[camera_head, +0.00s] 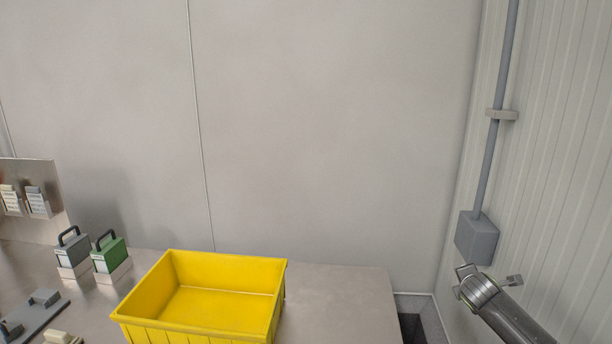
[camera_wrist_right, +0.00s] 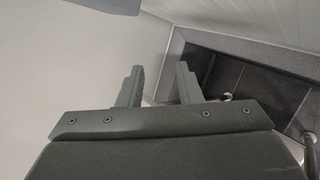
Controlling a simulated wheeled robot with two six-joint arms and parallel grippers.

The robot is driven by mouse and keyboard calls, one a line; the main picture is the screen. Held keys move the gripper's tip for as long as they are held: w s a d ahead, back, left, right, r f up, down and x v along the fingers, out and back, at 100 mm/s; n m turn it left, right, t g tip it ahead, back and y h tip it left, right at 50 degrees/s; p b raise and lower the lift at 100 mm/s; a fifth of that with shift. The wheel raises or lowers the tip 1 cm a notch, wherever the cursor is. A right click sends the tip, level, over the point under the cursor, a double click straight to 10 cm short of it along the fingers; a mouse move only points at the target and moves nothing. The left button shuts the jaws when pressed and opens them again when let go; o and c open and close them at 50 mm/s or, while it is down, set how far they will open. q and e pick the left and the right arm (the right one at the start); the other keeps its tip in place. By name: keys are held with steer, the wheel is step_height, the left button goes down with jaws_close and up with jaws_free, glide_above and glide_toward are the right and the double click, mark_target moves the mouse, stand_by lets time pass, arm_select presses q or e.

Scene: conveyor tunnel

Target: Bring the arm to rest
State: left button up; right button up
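My right arm comes in from the lower right of the head view. Its right gripper (camera_head: 482,284) is raised in front of the ribbed side wall, to the right of the table and apart from it. In the right wrist view the gripper (camera_wrist_right: 160,68) has its two fingers apart, with a gap between them and nothing held. My left arm and gripper are not in the head view.
A yellow bin (camera_head: 146,287), empty as far as I see, stands on the table (camera_head: 345,300). A grey box (camera_head: 73,250) and a green box (camera_head: 109,255) with handles stand left of it. A conduit box (camera_head: 476,236) is on the wall near my right gripper.

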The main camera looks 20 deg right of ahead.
steer(key=w+a+r+m+t+y, duration=0.4)
steer(key=w+a+r+m+t, duration=0.35)
steer(key=r+t, duration=0.2)
steer(key=s+d+f+m+g, duration=0.1)
steer(key=s+f+m+g, duration=0.15)
steer(key=f, duration=0.75)
steer(key=s+f+m+g, duration=0.1)
steer(key=s+f, duration=0.3)
steer(key=f, duration=0.7)
steer(key=s+a+f+m+g, duration=0.1)
steer(key=s+a+f+g, duration=0.15)
steer(key=s+f, duration=0.6)
steer(key=s+a+f+m+g, duration=0.1)
steer(key=s+a+f+g, duration=0.3)
steer(key=f, duration=0.8)
steer(key=s+a+f+m+g+y, duration=0.1)
steer(key=s+a+f, duration=0.5)
steer(key=s, duration=0.6)
steer(key=s+a+f+m+g+y, duration=0.1)
steer(key=s+a+f+g, duration=0.2)
steer(key=s+a+f, duration=0.4)
steer(key=s+a+f+g+y, duration=0.1)
steer(key=s+a+f, duration=0.6)
steer(key=s, duration=0.9)
steer(key=shift+s+a+f+m+g, duration=0.2)
steer(key=shift+s+m+g, duration=0.2)
steer(key=shift+g, duration=0.15)
steer(key=shift+w, duration=0.1)
